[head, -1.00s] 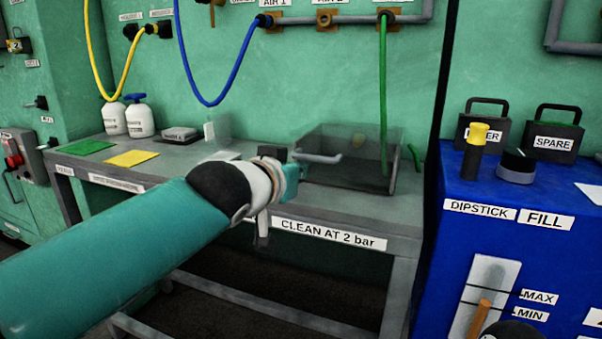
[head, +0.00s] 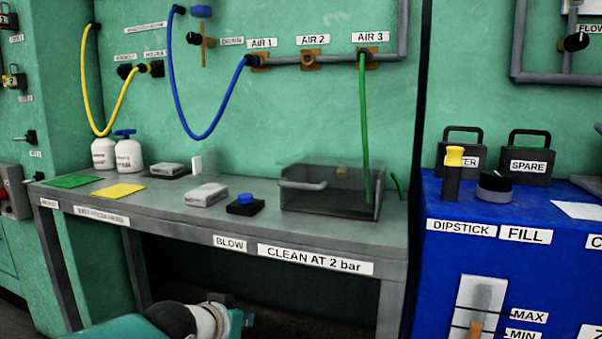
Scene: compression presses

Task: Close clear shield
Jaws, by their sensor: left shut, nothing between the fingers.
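The clear shield (head: 322,203) is a see-through, box-like cover on the grey bench, right of the middle. Its pale bar handle (head: 303,184) shows at its front left. I cannot tell how far the shield is open. A small tan part shows dimly through it. My left gripper (head: 246,322) is low in the head view, below the bench's front edge and apart from the shield. It is shut and empty, with its fingers small and dark against the shadow. My right gripper is out of view.
The grey bench (head: 180,209) also bears a blue-topped black block (head: 245,204), a grey block (head: 206,195) and flat coloured cloths (head: 118,191). A green hose (head: 364,120) hangs down to the shield. A blue cabinet (head: 440,260) stands right of the bench.

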